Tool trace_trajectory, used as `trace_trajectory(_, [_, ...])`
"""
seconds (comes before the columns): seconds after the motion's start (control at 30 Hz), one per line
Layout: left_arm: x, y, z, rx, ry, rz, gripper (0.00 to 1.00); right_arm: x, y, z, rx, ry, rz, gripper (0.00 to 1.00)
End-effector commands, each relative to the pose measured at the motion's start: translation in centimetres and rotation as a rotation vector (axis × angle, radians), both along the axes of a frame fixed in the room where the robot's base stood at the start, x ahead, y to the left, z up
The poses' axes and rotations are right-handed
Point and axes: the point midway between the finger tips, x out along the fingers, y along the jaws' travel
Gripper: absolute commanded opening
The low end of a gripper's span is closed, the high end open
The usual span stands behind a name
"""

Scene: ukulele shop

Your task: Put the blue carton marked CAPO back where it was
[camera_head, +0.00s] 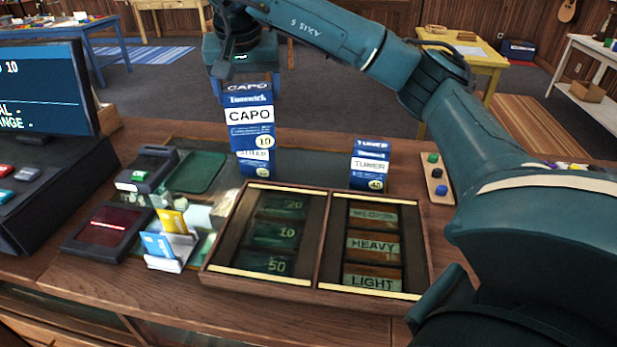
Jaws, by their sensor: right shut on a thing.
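The blue and white carton marked CAPO (249,116), with a 10 on its front, is upright in my right gripper (243,82). The gripper comes down from above and is shut on the carton's top; the fingertips are partly hidden. The carton hides the upper part of another blue carton, seemingly marked STRAP (256,168), which stands on the counter. The CAPO carton appears raised off the counter; whether it touches the STRAP carton I cannot tell. A blue TUNER carton (370,166) stands apart to the right. My left gripper is not in view.
A wooden tray (322,237) with note and string compartments lies on the counter (180,310). A card holder (170,250), card terminal (147,169) and green mat (195,172) are left. A board with coloured knobs (437,178) is right. Counter between the STRAP and TUNER cartons is clear.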

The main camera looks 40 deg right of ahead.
Motion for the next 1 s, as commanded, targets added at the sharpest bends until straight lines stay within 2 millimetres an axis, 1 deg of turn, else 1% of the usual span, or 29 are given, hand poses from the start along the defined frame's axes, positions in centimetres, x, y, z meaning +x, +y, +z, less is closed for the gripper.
trace_trajectory(0.03, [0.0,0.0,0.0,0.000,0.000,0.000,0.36,0.7,-2.0,0.3,0.005,0.003,-0.045,0.38])
trace_trajectory(0.1, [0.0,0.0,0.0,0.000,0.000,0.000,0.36,1.4,-4.6,0.7,0.005,0.003,-0.097,0.38])
trace_trajectory(0.2, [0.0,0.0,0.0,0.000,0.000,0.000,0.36,1.9,-8.2,0.8,0.003,0.004,-0.165,0.38])
trace_trajectory(0.3, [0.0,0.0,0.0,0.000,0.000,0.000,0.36,2.0,-11.0,0.7,0.002,0.003,-0.218,0.38])
trace_trajectory(0.4, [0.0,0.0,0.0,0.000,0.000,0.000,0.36,1.8,-13.3,0.3,0.002,0.003,-0.262,0.38])
trace_trajectory(0.53, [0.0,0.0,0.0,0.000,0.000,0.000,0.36,1.4,-16.0,-0.3,0.001,0.002,-0.311,0.38])
trace_trajectory(0.6, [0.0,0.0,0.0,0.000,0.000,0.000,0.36,1.5,-15.6,-1.7,-0.001,0.004,-0.300,0.38])
trace_trajectory(0.83, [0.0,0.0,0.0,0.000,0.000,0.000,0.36,1.5,-15.6,-5.1,-0.001,0.002,-0.302,0.38])
trace_trajectory(0.9, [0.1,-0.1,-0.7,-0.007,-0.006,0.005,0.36,1.5,-15.5,-6.5,-0.001,0.000,-0.301,0.38])
trace_trajectory(1.0, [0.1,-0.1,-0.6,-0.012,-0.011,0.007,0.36,1.5,-15.5,-7.4,0.000,-0.001,-0.300,0.38])
